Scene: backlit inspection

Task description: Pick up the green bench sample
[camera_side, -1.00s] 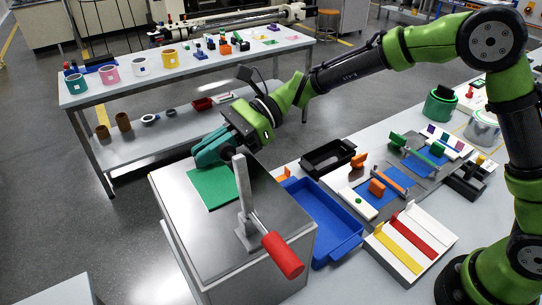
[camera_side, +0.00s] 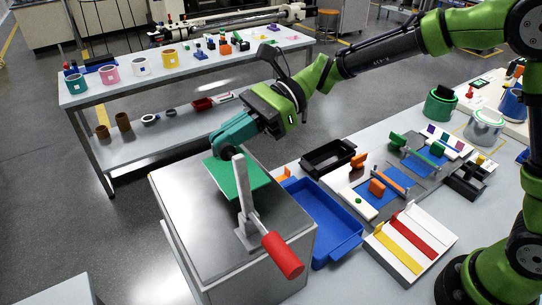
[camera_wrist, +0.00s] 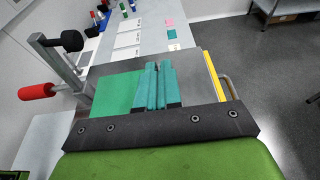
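The green bench sample (camera_side: 238,180) is a thin flat green sheet above the steel top of a box-shaped bench (camera_side: 180,210), tilted and apparently raised off it. My gripper (camera_side: 226,150) is at its far edge, with teal fingers close together. In the wrist view the sheet (camera_wrist: 115,95) runs left from the fingers (camera_wrist: 155,88), which are shut on its edge. The lever post partly hides the sheet in the side view.
A grey lever post (camera_side: 241,190) with a red handle (camera_side: 282,255) stands at the bench's front right, close to the sheet. A blue tray (camera_side: 325,222) and a black tray (camera_side: 328,157) lie to the right. A rack table (camera_side: 190,75) is behind.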

